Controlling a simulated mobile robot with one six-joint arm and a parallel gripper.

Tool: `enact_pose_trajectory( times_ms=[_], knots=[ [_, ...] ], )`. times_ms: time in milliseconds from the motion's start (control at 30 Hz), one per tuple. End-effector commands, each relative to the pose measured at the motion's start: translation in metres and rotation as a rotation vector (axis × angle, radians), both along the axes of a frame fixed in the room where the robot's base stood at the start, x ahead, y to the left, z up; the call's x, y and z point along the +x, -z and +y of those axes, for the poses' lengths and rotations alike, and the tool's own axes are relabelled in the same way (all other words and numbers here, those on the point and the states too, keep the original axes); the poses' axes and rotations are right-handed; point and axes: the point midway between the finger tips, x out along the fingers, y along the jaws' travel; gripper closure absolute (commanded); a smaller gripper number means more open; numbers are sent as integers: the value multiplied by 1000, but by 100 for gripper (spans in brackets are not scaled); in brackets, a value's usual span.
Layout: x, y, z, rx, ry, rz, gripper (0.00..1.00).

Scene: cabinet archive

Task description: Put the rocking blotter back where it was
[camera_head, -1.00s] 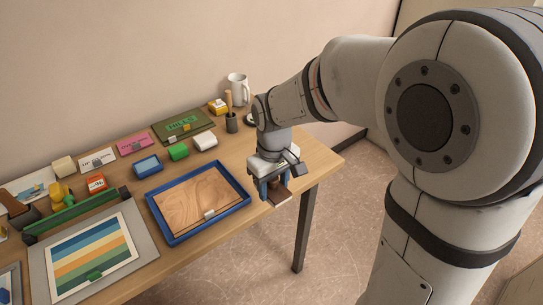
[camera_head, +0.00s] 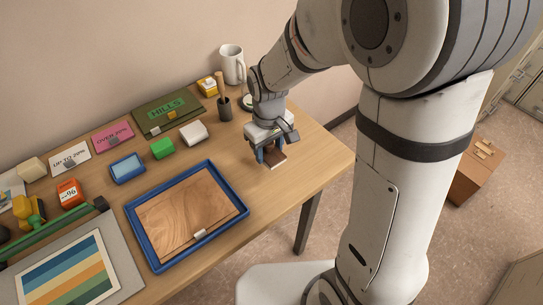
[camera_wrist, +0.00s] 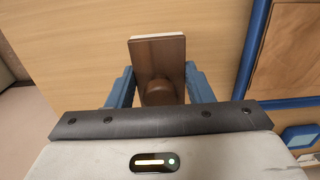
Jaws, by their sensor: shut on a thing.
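The rocking blotter (camera_head: 276,162) is a dark brown block with a round knob and a thin white edge. My gripper (camera_head: 269,157) points down over the right part of the table and is shut on it. In the wrist view the blotter (camera_wrist: 158,55) sits between the blue fingers of my gripper (camera_wrist: 160,88), which close around its knob. I cannot tell whether its underside touches the table.
A blue-rimmed tray (camera_head: 137,237) with a wooden board lies to the left. Bare tabletop (camera_head: 315,158) lies to the right of my gripper.

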Motion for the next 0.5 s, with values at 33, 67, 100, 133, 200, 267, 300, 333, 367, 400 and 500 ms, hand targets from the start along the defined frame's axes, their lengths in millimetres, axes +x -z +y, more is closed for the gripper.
enact_pose_trajectory(
  times_ms=[33, 67, 100, 133, 200, 267, 300, 333, 367, 400, 500],
  knots=[
    [0, 4, 0, -1, 1, 1, 78],
    [0, 7, 0, -1, 1, 1, 78],
    [0, 11, 0, 0, 1, 2, 78],
    [-1, 15, 0, -1, 1, 3, 78],
    [-1, 27, -1, -2, 1, 5, 78],
    [0, 34, -1, -1, 1, 3, 78],
    [0, 38, -1, 0, 1, 2, 78],
    [0, 40, -1, -1, 1, 1, 78],
    [0, 41, -1, 0, 1, 0, 78],
    [0, 42, -1, 1, 1, -1, 78],
    [0, 42, -1, 1, 1, -1, 78]
  ],
)
